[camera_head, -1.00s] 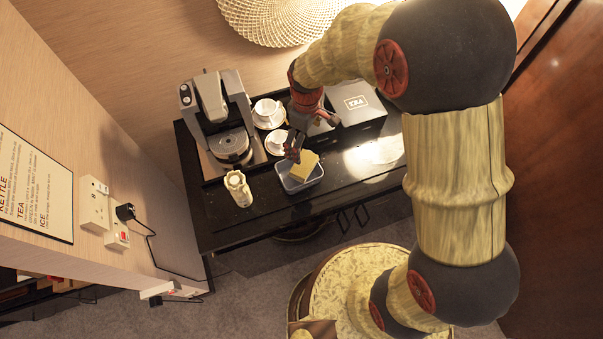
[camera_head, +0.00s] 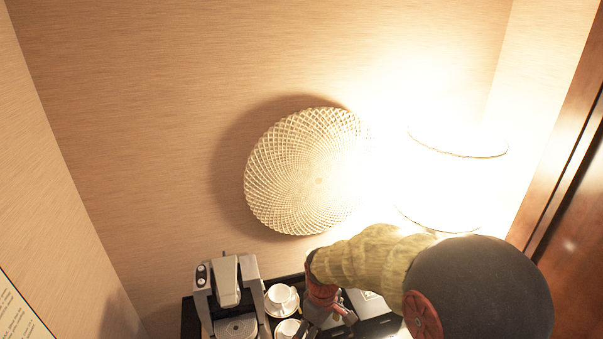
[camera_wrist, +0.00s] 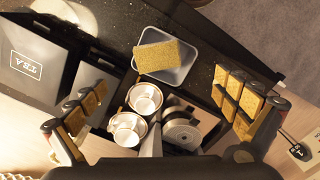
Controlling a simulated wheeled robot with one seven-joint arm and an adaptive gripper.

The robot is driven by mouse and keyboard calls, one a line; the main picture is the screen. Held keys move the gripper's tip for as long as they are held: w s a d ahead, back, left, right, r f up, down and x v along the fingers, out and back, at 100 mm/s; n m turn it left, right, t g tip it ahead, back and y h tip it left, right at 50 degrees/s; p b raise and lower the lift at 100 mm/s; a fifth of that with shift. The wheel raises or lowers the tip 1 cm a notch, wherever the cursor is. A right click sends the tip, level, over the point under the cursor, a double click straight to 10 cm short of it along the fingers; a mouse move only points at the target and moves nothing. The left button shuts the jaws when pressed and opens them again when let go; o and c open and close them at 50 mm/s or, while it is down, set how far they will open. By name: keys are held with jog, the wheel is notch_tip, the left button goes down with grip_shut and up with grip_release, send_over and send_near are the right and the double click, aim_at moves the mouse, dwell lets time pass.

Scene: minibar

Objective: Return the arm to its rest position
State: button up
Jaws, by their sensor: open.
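My gripper (camera_wrist: 161,88) is open and empty in the wrist view, its padded fingers spread wide on the left and right. Past the fingers, a yellow sponge (camera_wrist: 158,57) lies in a small pale tray (camera_wrist: 186,68) on the black counter. My gripper is above the counter and apart from the tray and sponge. In the head view my arm reaches in from the lower right. Its wrist end is beside the cups at the bottom edge, and the fingertips there are mostly cut off. The tray is out of the head view.
White cups (camera_head: 281,295) on saucers stand by the coffee machine (camera_head: 228,290). A black tea box (camera_wrist: 32,68) is at the left in the wrist view. A bright lamp (camera_head: 455,180) and a round woven wall piece (camera_head: 308,172) are behind. The upper wall area is clear.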

jog(key=s+d+r+m+t+b, duration=0.1)
jog(key=s+d+m+t+b, duration=0.2)
jog(key=s+b, duration=0.6)
jog(key=s+d+r+m+t+b, duration=0.1)
jog(key=s+d+m+t+b, duration=0.1)
jog(key=s+d+m+b, duration=0.4)
jog(key=s+d+b, duration=0.4)
jog(key=b, duration=0.3)
jog(key=shift+d+r+m+t, duration=0.3)
jog(key=shift+m+t, duration=0.1)
dwell(0.6)
